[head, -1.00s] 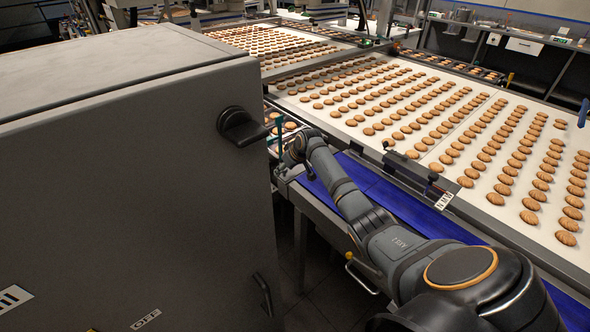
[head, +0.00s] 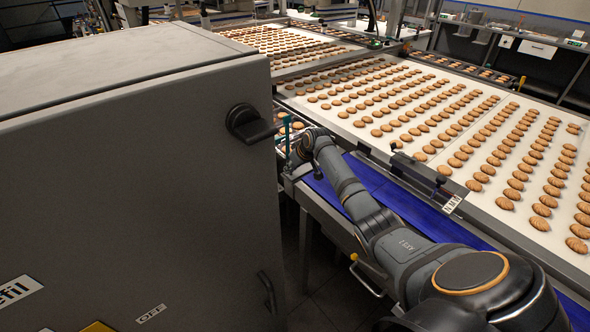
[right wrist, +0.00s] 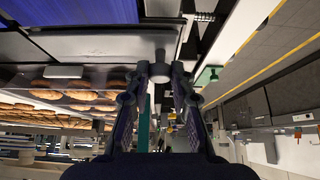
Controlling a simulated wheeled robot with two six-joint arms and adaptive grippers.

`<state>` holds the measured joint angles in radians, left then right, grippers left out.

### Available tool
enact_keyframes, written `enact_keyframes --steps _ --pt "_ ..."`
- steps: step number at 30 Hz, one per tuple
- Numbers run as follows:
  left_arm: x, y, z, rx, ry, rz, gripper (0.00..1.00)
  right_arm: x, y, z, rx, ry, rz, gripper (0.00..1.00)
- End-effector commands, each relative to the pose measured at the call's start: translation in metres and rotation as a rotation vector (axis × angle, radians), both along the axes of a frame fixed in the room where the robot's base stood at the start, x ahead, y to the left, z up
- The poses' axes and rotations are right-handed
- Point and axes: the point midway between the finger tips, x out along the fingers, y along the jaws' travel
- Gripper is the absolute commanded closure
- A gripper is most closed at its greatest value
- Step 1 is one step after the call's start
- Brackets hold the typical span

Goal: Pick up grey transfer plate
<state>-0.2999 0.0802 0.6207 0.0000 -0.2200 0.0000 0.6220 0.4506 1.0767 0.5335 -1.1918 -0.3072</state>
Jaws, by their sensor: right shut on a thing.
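My right gripper (right wrist: 160,72) is shut on a small grey piece in the right wrist view. The piece seems to belong to the grey transfer plate (right wrist: 90,46), whose flat grey face spreads to the left; I cannot tell for sure where they join. In the head view my right gripper (head: 294,150) is at the cabinet's right edge, small and partly hidden, beside a teal upright. The plate cannot be made out in the head view. My left gripper is not in view.
A large grey cabinet (head: 140,190) with a black knob fills the left. A blue strip (head: 400,205) runs under my right arm. Beyond it a wide white belt (head: 440,160) carries many rows of biscuits. Biscuits on a tray lie close left of the gripper in the wrist view.

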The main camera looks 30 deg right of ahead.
Motion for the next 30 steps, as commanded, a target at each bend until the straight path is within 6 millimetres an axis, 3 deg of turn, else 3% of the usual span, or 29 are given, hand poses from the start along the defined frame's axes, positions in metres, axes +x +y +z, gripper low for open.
enact_keyframes --steps 5,13,21,30 --pt "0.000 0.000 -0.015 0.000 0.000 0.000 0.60 0.001 -0.001 0.025 -0.003 -0.006 0.000 1.00" --pt "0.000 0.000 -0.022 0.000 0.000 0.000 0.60 -0.041 0.032 0.086 -0.007 -0.007 0.005 1.00" --pt "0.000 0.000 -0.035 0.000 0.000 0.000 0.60 -0.092 0.073 0.113 -0.004 -0.001 0.002 1.00" --pt "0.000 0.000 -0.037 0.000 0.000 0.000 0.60 -0.109 0.088 0.125 -0.001 0.000 0.001 1.00"
